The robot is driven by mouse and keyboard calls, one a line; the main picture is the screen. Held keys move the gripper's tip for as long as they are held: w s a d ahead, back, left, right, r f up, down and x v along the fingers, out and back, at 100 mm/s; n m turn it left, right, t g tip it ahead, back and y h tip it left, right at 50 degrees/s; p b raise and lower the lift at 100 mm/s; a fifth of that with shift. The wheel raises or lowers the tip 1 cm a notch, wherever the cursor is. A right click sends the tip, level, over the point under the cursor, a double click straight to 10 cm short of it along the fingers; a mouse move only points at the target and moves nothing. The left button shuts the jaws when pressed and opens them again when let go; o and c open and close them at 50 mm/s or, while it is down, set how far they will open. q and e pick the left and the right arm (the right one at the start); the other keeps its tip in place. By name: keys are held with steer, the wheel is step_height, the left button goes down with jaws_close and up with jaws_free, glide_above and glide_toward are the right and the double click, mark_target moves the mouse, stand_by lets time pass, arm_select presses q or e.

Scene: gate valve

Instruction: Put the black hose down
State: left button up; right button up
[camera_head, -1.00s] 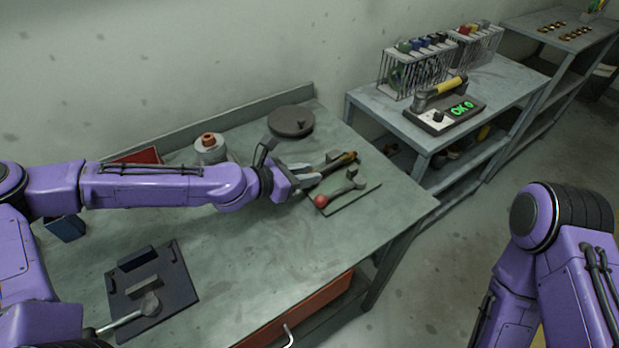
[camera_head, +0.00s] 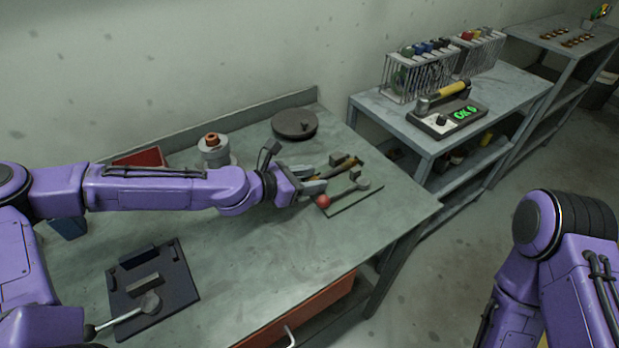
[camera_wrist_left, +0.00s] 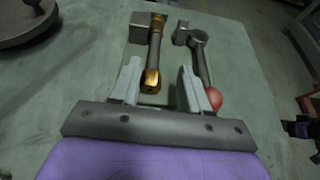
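The black hose (camera_wrist_left: 154,57), a short dark length with brass ends, lies at the back right of the workbench, its far end by a grey block (camera_wrist_left: 148,27). In the head view the hose (camera_head: 323,167) is partly hidden by my left gripper (camera_head: 312,179). In the left wrist view my left gripper (camera_wrist_left: 158,90) is open. Its fingers stand apart on either side of the hose's near brass end, with gaps and no visible contact. My right gripper is out of view.
A lever with a red ball (camera_head: 323,201) lies on a green plate just right of the hose. A dark round disc (camera_head: 294,123) and a grey flanged part (camera_head: 213,150) stand behind. A dark tray (camera_head: 180,270) is at front left. The bench's front middle is clear.

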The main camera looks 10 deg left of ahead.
arm_select(q)
steer(key=shift+a+f, duration=0.25)
steer(key=shift+f, duration=0.25)
steer(key=shift+r+p, duration=0.25)
steer(key=shift+p, duration=0.1)
steer(key=shift+w+r+p, duration=0.15)
steer(key=shift+r+p, duration=0.4)
steer(key=shift+p, duration=0.1)
steer(key=v, duration=0.2)
steer(key=p+v, duration=0.1)
steer(key=v, duration=0.1)
steer(key=shift+w+a+r, duration=0.1)
steer(key=shift+w+a, duration=0.2)
steer(key=p+v, duration=0.2)
steer(key=v, duration=0.1)
steer(key=p+v, duration=0.3)
steer(key=v, duration=0.1)
steer(key=shift+s+p, duration=0.3)
steer(key=shift+s, duration=0.2)
